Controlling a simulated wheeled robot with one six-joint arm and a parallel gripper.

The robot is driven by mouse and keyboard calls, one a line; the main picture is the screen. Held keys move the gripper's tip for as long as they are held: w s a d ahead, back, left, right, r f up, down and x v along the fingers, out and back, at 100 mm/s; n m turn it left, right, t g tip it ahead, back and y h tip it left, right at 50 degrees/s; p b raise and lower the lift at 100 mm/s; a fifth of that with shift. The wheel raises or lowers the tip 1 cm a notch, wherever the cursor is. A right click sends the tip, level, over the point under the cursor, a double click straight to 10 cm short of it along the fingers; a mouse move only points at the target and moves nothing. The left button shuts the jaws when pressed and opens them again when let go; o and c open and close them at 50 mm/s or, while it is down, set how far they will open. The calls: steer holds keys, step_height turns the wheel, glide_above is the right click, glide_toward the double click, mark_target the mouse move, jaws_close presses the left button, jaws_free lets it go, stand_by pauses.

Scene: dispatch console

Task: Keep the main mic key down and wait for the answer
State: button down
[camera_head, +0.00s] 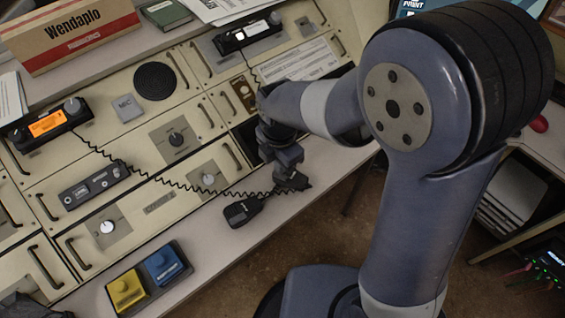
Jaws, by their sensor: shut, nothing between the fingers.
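A black hand mic (243,211) lies near the front edge of the console's pale ledge. A coiled black cord (185,187) runs from the radio with the orange display (47,125) across the panels toward this mic. My gripper (292,182) is low over the ledge, just right of the mic, shut and empty. A gap shows between the fingers and the mic body, and the mic's key cannot be made out. The cord's end passes close to the fingers; whether they touch is unclear.
A second radio (246,34) with a dark cord stands at the back. A pedal-like box with a yellow button (127,289) and a blue button (164,265) sits at the front left. A cardboard box (70,35) stands on the upper shelf. Bare ledge lies left of the mic.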

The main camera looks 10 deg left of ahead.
step_height(320, 180, up, 11)
stand_by(0.4)
stand_by(0.4)
